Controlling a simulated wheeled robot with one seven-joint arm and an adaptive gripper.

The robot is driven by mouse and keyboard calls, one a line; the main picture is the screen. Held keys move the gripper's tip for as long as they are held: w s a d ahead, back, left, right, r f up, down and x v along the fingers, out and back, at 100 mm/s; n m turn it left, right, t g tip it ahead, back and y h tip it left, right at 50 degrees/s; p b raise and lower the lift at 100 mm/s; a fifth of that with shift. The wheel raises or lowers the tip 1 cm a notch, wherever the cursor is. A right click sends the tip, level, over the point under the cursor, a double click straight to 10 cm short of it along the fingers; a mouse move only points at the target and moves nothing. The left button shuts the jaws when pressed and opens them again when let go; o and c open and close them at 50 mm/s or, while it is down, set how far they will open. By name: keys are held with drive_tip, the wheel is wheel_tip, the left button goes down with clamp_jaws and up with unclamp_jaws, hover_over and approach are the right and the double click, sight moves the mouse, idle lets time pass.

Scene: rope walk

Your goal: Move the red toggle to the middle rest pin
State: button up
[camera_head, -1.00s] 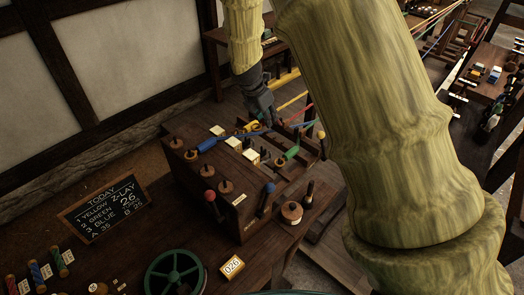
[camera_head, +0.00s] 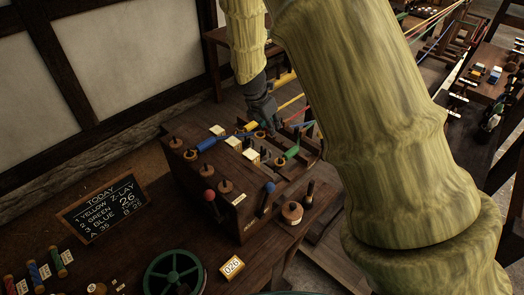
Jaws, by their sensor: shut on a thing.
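My gripper (camera_head: 268,121) is at the far side of the dark wooden block (camera_head: 207,180), low among the pins and strands. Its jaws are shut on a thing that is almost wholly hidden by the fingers. I cannot make out the red toggle anywhere else in view. A blue toggle (camera_head: 206,144) and a yellow toggle (camera_head: 251,126) lie along the block's far side, the yellow one just left of my gripper. A green toggle (camera_head: 292,152) is to its right. I cannot clearly tell which pin is the middle rest pin.
A spool (camera_head: 292,212), a green wheel (camera_head: 174,272) and a chalkboard (camera_head: 103,208) are nearby. Coloured strands run off to the upper right. My arm covers much of the right.

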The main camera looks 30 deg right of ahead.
drive_tip(key=shift+s+d+f, duration=0.15)
drive_tip(key=shift+s+f, duration=0.4)
drive_tip(key=shift+f, duration=0.25)
drive_tip(key=shift+f, duration=0.5)
idle(0.5)
drive_tip(key=shift+f+b, duration=0.3)
drive_tip(key=shift+f, duration=1.05)
drive_tip(key=shift+p, duration=0.3)
drive_tip(key=o, duration=1)
drive_tip(key=shift+c, duration=0.2)
drive_tip(key=shift+r+p, duration=3.5)
drive_tip(key=shift+r, duration=0.45)
